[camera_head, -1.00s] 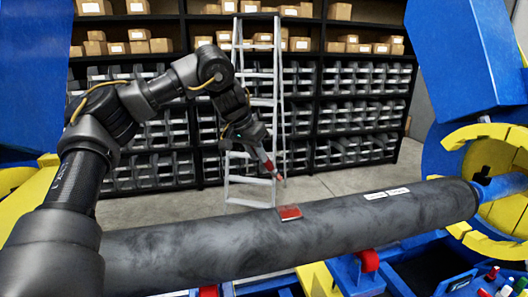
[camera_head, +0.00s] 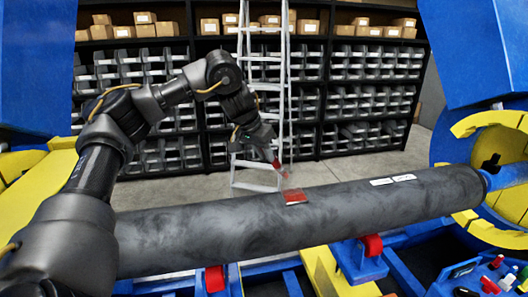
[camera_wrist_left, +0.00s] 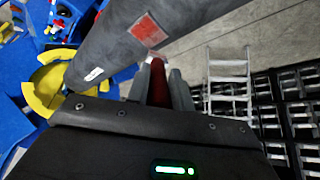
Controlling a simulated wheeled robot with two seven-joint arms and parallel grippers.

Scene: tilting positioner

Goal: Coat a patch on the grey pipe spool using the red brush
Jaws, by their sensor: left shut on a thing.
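The grey pipe spool (camera_head: 220,232) lies across the head view, and it also fills the upper left of the wrist view (camera_wrist_left: 105,45). A red patch (camera_head: 295,197) is on its upper side, seen also in the wrist view (camera_wrist_left: 147,30). My left gripper (camera_head: 268,152) is shut on the red brush (camera_head: 277,165), above and behind the patch. In the wrist view the brush handle (camera_wrist_left: 158,85) sits between the two fingers, its pale tip close to the patch's edge. I cannot tell whether the tip touches the pipe. My right gripper is not in view.
Red rollers (camera_head: 373,245) support the pipe from below. A blue and yellow positioner (camera_head: 480,125) holds its right end. A tray with small coloured items (camera_head: 495,280) is at lower right. A ladder (camera_head: 285,90) and bin shelves (camera_head: 365,100) stand behind, beyond open floor.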

